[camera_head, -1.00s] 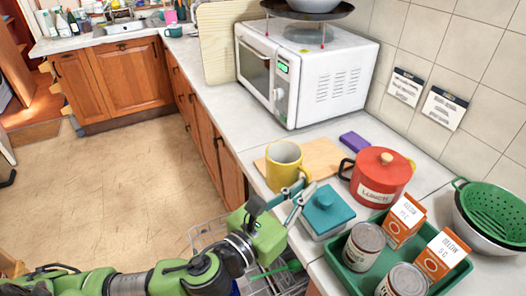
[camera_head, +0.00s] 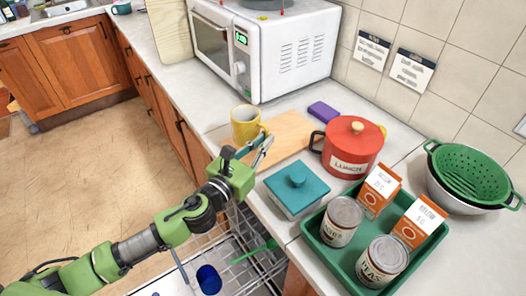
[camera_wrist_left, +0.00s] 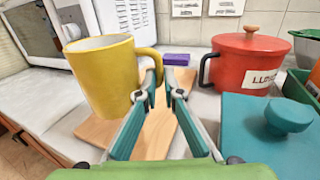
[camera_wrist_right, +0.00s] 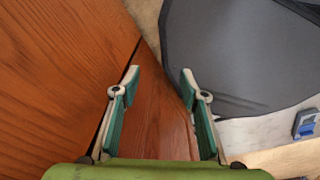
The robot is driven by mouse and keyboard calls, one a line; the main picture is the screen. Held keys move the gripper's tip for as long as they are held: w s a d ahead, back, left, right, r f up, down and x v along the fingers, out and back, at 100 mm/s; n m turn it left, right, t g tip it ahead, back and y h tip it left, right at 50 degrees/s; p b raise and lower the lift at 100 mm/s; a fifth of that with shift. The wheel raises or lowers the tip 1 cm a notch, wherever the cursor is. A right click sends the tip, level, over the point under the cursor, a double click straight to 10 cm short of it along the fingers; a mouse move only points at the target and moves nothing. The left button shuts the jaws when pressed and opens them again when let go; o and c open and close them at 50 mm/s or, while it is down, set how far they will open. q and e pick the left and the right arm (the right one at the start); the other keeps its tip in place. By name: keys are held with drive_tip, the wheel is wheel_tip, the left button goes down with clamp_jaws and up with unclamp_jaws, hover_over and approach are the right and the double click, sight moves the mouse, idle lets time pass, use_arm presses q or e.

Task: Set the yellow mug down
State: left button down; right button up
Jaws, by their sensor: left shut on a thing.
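The yellow mug (camera_head: 246,123) is upright at the left end of a wooden board (camera_head: 292,133) on the counter. In the left wrist view the mug (camera_wrist_left: 104,80) fills the upper left, with its handle between my fingertips. My left gripper (camera_head: 262,149) is shut on that handle. The mug's base shows over the board's left side; I cannot tell whether it touches. My right gripper (camera_wrist_right: 160,82) is open and empty, in front of brown wooden panels in the right wrist view.
A teal lidded box (camera_head: 296,191) and a red "LUNCH" pot (camera_head: 350,150) stand right of the mug. A purple block (camera_head: 323,110) lies behind the board. A green tray (camera_head: 337,262) holds cans and cartons. An open dish rack (camera_head: 245,262) with a blue cup (camera_head: 208,279) is below.

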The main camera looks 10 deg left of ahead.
use_arm(q)
drive_tip(key=shift+w+f, duration=0.5)
drive_tip(key=shift+f, duration=0.05)
drive_tip(key=f, duration=0.1)
drive_tip(key=f+b, duration=0.1)
drive_tip(key=f, duration=0.1)
drive_tip(key=shift+w+a+f, duration=0.1)
drive_tip(key=shift+w+f, duration=0.05)
drive_tip(key=shift+w, duration=0.05)
drive_tip(key=shift+f, duration=0.1)
drive_tip(key=shift+f, duration=0.15)
drive_tip(key=c, duration=2.2)
unclamp_jaws()
